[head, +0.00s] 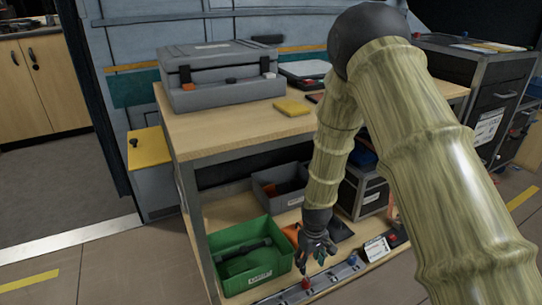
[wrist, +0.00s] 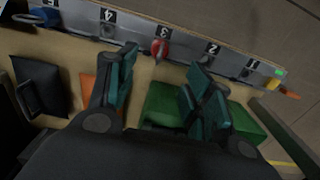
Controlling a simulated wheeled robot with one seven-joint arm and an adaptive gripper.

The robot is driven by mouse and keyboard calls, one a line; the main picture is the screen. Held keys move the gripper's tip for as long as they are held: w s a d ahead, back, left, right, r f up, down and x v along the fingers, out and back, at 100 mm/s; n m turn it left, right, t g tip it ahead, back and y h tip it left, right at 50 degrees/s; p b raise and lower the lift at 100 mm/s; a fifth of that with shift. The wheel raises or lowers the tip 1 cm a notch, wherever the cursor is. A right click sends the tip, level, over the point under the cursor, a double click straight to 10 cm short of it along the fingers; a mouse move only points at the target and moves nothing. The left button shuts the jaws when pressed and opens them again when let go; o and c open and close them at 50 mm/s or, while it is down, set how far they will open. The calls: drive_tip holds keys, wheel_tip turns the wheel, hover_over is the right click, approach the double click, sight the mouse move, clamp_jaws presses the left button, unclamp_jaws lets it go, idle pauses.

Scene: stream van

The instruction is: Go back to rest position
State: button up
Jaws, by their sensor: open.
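My gripper (head: 318,252) is at the end of my arm, low over the front of the bench's bottom shelf. It is open and empty. In the wrist view, its dark green fingers (wrist: 165,80) stand apart with nothing between them. A grey numbered rail (head: 333,280) lies along the shelf's front edge, just below the gripper. A small red item (head: 306,284) sits on the rail; in the wrist view it is at the number 3 (wrist: 157,47). My arm hides part of the bench's right side.
A green bin (head: 226,281) is left of the gripper, with a grey bin (head: 263,190) behind it. The wooden bench top (head: 220,131) above carries a grey case (head: 222,95) and a yellow block (head: 292,107). Black cases (head: 487,85) stand right. The floor (head: 50,205) at left is clear.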

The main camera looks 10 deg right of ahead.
drive_tip(key=s+d+f+m, duration=0.2)
drive_tip(key=s+f, duration=0.9)
drive_tip(key=s, duration=0.4)
drive_tip(key=s+d+f+m, duration=0.1)
drive_tip(key=s+f+m, duration=0.15)
drive_tip(key=s, duration=1.85)
wheel_tip(320, 180, up, 38)
drive_tip(key=p, duration=3.8)
drive_tip(key=shift+p, duration=0.4)
drive_tip(key=shift+d, duration=0.1)
drive_tip(key=shift+c, duration=0.3)
